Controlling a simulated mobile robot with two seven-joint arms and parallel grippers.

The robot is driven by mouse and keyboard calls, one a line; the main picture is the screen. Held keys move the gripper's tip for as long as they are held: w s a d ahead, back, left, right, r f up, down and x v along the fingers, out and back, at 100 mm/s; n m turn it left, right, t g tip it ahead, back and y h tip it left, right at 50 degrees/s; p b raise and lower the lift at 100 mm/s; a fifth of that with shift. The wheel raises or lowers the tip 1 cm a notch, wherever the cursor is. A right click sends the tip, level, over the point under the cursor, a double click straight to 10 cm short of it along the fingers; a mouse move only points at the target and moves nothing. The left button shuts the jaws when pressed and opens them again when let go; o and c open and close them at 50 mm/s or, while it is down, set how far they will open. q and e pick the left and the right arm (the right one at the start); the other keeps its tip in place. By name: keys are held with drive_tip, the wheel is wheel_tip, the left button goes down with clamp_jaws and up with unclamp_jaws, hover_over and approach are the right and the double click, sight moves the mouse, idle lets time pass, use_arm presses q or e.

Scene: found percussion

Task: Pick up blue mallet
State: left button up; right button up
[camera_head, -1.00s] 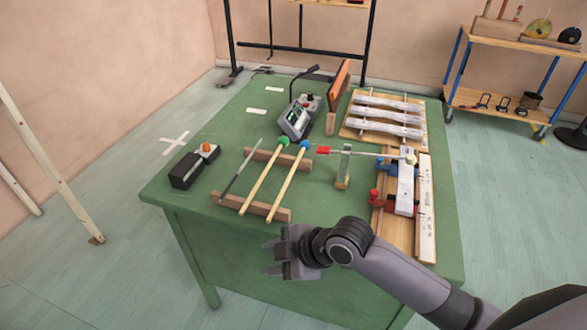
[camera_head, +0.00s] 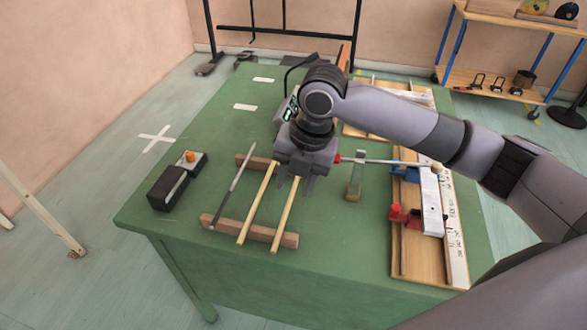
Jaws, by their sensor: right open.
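The blue mallet is a pale wooden stick (camera_head: 285,216) lying across two wooden rests on the green table. Its blue head is hidden behind my right gripper. My right gripper (camera_head: 295,183) is open, pointing down over the upper part of this stick, with its fingers either side of it in the picture. I cannot tell how far above the stick they are. The green mallet's stick (camera_head: 257,205) lies just left of it, its head also hidden. My left gripper is not in view.
A thin grey stick (camera_head: 232,186) lies left of the mallets on the rests (camera_head: 218,221). A black box with an orange knob (camera_head: 190,157) is further left. A red-tipped rod on a stand (camera_head: 355,175) and a clamp board (camera_head: 405,263) are right. The table (camera_head: 200,120) is clear at back left.

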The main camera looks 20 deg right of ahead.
sight(289, 205)
drive_tip(key=f, duration=0.4)
drive_tip(key=a+f, duration=0.1)
drive_tip(key=f, duration=0.1)
drive_tip(key=shift+w, duration=0.2)
clamp_jaws()
